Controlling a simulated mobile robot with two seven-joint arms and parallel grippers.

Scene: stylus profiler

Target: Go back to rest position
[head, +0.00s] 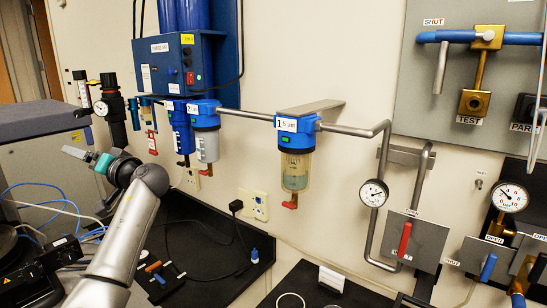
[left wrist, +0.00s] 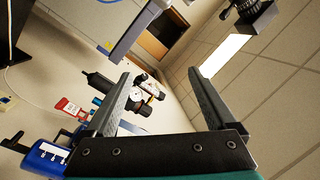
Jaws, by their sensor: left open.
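My left arm comes in from the lower left in the head view and reaches up to the left gripper (head: 75,153), which points left, in front of the wall-mounted air line. In the left wrist view the two dark fingers of the left gripper (left wrist: 160,75) stand wide apart with nothing between them touching either one. Behind them is a black regulator with a round gauge (left wrist: 137,93), some way off. The right gripper is in neither view.
Blue-headed filters (head: 205,125) and another filter bowl (head: 296,165) hang on the wall right of the gripper, joined by grey pipe. A blue box (head: 180,65) is above. A grey instrument (head: 45,120) stands at left. A dark bench (head: 215,230) holds cables and small parts.

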